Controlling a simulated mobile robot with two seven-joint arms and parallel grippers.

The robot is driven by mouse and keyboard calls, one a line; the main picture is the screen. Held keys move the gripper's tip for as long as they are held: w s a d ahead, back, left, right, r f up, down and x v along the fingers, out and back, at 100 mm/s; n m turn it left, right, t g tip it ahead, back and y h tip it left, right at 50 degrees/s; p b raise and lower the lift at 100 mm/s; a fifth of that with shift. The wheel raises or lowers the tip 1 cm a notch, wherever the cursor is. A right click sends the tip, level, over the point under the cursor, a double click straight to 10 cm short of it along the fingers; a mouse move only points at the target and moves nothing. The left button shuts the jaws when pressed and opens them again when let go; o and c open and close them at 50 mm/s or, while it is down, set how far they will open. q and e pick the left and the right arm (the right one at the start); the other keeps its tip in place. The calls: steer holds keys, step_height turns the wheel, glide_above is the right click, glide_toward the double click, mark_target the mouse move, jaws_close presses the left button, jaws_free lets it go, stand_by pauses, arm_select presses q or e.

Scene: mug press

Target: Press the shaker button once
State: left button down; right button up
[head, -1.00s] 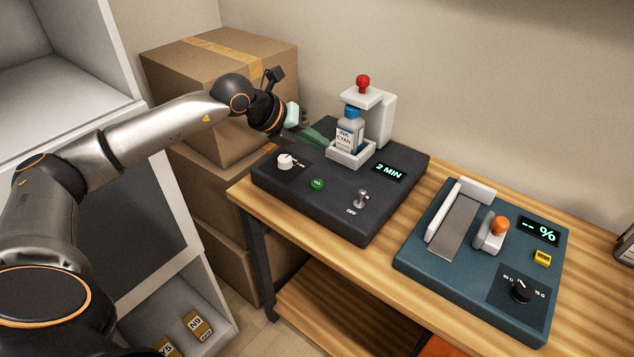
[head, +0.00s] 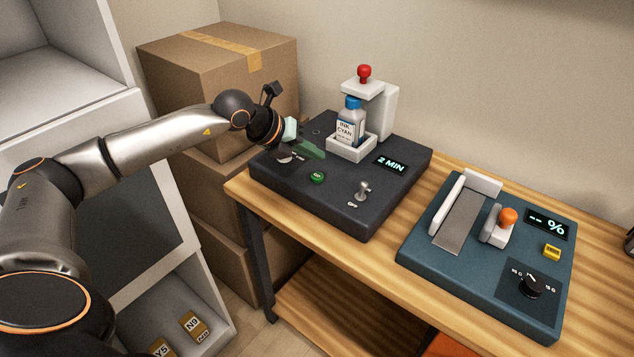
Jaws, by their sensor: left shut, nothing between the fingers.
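The shaker (head: 350,215) is a dark grey box on the wooden table. A green round button (head: 317,178) is on its top, near the front. An ink cyan bottle (head: 350,125) stands upright in the shaker's white holder (head: 352,150), below a red knob (head: 364,72). A display (head: 391,165) reads 2 MIN, and a toggle switch (head: 363,190) is marked OFF. My right gripper is not in view.
A blue-green device (head: 420,255) with an orange-topped lever (head: 508,217), a yellow button (head: 552,251) and a black dial (head: 532,286) stands to the right. Cardboard boxes (head: 215,75) are stacked behind my left arm. A strip of bare table (head: 395,225) separates the devices.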

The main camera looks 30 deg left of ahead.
mark_target(313, 178)
arm_select(q)
step_height(313, 178, down, 2)
steer(key=shift+f+b, duration=0.15)
steer(key=shift+b, duration=0.6)
steer(key=shift+f, duration=0.3)
stand_by(0.8)
steer(key=shift+f+b, duration=0.1)
steer(key=shift+b, duration=0.2)
steer(key=shift+f+b, duration=0.35)
steer(key=shift+b, duration=0.05)
